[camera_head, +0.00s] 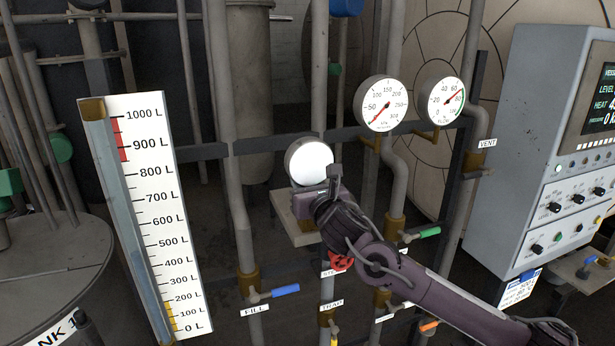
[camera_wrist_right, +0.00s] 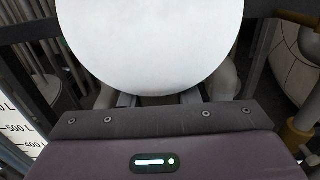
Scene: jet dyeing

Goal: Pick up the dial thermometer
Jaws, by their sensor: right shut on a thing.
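The dial thermometer (camera_head: 309,161) shows as a round white disc with a thin grey rim in the head view. No scale or needle can be made out on it. My right gripper (camera_head: 331,180) is at its lower right edge and is shut on it. In the right wrist view the white disc of the dial thermometer (camera_wrist_right: 150,45) fills the top middle, just beyond the gripper's fingers (camera_wrist_right: 158,99). The held part is hidden behind the disc. My left gripper is not in view.
A pale shelf (camera_head: 285,212) is behind and below the disc. Two pressure gauges (camera_head: 381,103) (camera_head: 441,98) are on pipes to the right. A level scale (camera_head: 155,215) stands left, a control cabinet (camera_head: 540,150) right. Pipes with blue and green valve handles crowd the space below.

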